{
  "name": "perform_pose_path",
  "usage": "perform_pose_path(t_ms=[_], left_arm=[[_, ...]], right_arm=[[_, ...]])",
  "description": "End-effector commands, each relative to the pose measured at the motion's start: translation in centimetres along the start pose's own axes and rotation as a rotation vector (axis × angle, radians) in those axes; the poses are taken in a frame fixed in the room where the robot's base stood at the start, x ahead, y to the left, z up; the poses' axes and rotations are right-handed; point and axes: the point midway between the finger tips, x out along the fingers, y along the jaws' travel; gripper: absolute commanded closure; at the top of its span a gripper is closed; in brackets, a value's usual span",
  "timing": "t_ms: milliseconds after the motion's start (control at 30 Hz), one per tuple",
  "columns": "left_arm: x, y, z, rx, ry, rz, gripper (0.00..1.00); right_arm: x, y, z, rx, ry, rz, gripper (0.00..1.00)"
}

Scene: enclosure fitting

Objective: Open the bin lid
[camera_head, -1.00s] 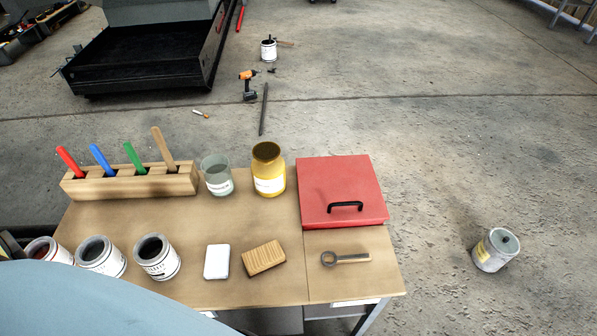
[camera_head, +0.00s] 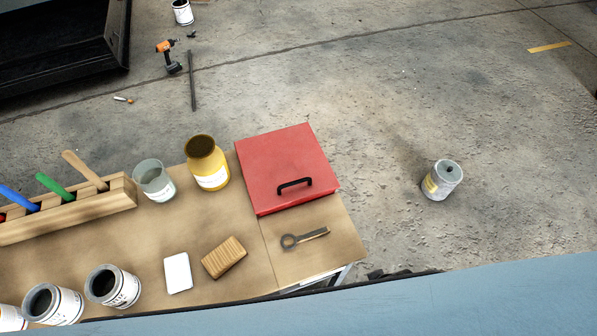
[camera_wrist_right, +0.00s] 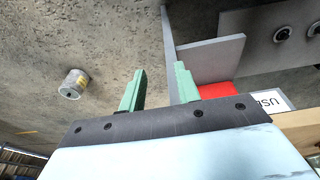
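The red bin lid (camera_head: 285,165) lies flat and closed at the right back of the workbench. Its black handle (camera_head: 295,186) stands near the lid's front edge. The right wrist view shows my right gripper (camera_wrist_right: 158,88) with its two green fingers apart and nothing between them. A small red patch (camera_wrist_right: 216,90), perhaps part of the bin, shows beyond the right finger beside grey metal panels. The right gripper looks apart from the handle, which that view does not show. My left gripper is not in view.
A ring-ended tool (camera_head: 305,238) lies in front of the bin. A wooden block (camera_head: 224,258), white block (camera_head: 178,273), yellow jar (camera_head: 207,163) and glass jar (camera_head: 154,181) stand to its left. A paint can (camera_head: 441,180) is on the open floor at right.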

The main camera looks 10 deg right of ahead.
Motion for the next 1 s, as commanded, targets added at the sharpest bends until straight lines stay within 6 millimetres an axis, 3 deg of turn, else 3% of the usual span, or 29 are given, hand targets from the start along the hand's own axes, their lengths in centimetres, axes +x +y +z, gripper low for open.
perform_pose_path(t_ms=[33, 200, 600, 733, 1000], left_arm=[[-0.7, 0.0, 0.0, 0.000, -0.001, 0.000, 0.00], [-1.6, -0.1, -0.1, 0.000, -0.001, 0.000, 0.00], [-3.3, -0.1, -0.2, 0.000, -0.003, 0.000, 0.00], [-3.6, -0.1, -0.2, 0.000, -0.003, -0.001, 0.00], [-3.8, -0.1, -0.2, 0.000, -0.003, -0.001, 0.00]], right_arm=[[-2.8, 0.1, -1.6, 0.002, 0.019, 0.002, 0.67], [-9.6, 0.4, -4.8, 0.009, 0.045, 0.005, 0.67], [-21.2, 0.3, -9.4, 0.119, 0.093, -0.026, 0.67], [-22.6, -0.4, -11.5, 0.249, 0.087, -0.076, 0.67], [-21.7, -1.8, -16.2, 0.539, 0.037, -0.180, 0.67]])
